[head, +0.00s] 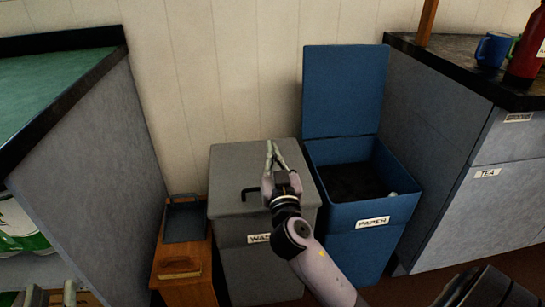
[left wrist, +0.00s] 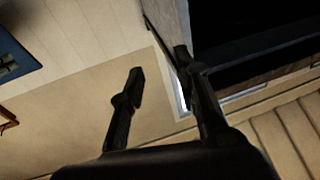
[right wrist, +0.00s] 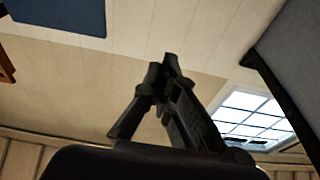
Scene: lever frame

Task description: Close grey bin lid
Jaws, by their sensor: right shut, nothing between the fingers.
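The grey bin (head: 262,272) stands on the floor in the head view, its front label partly covered by my right arm. My left gripper (head: 49,290) is low at the left edge, away from the bin. In the left wrist view its fingers (left wrist: 159,64) are apart with nothing between them.
A blue bin (head: 345,215) labelled PAPER stands open right beside the grey bin, its lid (head: 345,90) upright. A wooden stand (head: 185,285) with a dark tray (head: 185,222) is at the left. Counters flank both sides; a blue mug (head: 492,50) and red bottle (head: 527,50) stand at right.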

